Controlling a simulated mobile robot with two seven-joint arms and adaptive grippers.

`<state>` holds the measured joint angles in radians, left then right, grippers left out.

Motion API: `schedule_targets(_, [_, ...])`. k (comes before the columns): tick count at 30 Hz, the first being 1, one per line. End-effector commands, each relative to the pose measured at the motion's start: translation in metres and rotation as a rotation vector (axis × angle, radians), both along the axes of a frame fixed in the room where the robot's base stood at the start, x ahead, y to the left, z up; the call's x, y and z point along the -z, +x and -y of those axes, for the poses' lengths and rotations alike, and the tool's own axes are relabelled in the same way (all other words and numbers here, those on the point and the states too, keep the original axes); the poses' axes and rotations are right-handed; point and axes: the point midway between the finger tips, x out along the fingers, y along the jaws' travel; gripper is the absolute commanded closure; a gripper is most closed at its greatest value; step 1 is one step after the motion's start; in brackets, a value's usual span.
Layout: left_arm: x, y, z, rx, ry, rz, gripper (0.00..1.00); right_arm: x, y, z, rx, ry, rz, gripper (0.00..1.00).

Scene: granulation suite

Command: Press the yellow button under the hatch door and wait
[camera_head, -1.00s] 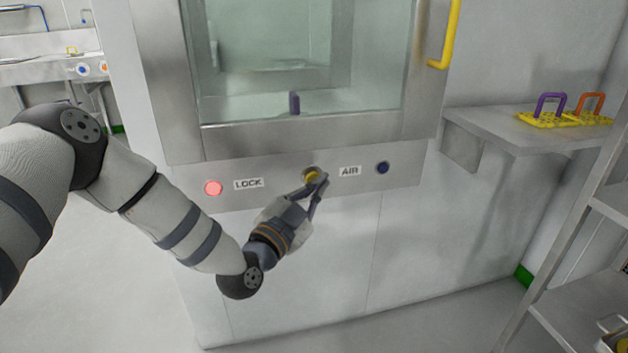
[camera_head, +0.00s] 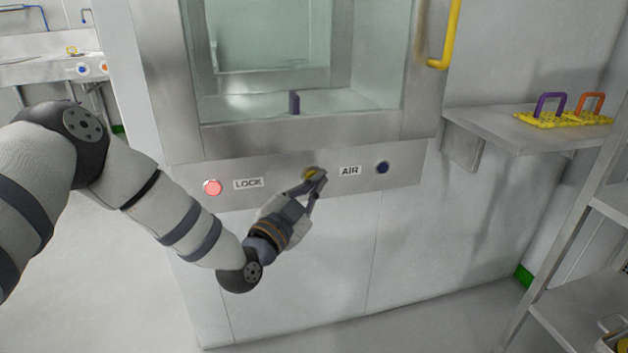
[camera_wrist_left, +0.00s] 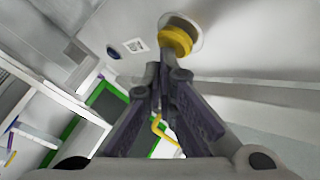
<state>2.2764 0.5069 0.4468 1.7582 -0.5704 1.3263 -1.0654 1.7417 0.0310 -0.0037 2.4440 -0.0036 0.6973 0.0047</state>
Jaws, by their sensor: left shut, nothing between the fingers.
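The yellow button (camera_head: 310,172) sits on the steel strip under the hatch door (camera_head: 300,128), between the LOCK and AIR labels. It also shows in the left wrist view (camera_wrist_left: 175,41), standing out from its pale round collar. My left gripper (camera_head: 318,178) is shut and empty, its fingertips at the button's lower right in the head view. In the left wrist view the fingertips (camera_wrist_left: 163,72) are just below the button; whether they touch it I cannot tell. The hatch door is closed. My right gripper is not in view.
A red lit lamp (camera_head: 212,187) is left of the LOCK label, and a dark blue button (camera_head: 382,168) is right of the AIR label. A yellow handle (camera_head: 446,38) is on the hatch's right. A shelf (camera_head: 490,130) holds a yellow tray with purple and orange handles (camera_head: 562,118).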

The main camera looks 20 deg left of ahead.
Motion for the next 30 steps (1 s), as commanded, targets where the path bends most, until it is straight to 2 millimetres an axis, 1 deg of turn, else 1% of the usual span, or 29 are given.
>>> schedule_targets(17, [0.0, 0.002, -0.002, 0.0, 0.0, 0.0, 1.0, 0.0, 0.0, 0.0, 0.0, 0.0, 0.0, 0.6])
schedule_targets(27, [-0.002, -0.011, 0.008, 0.0, 0.001, 0.002, 1.0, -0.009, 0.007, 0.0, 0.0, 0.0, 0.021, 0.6])
schedule_targets(30, [-0.001, -0.013, 0.008, -0.001, 0.001, 0.001, 1.0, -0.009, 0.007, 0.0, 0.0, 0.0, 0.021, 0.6])
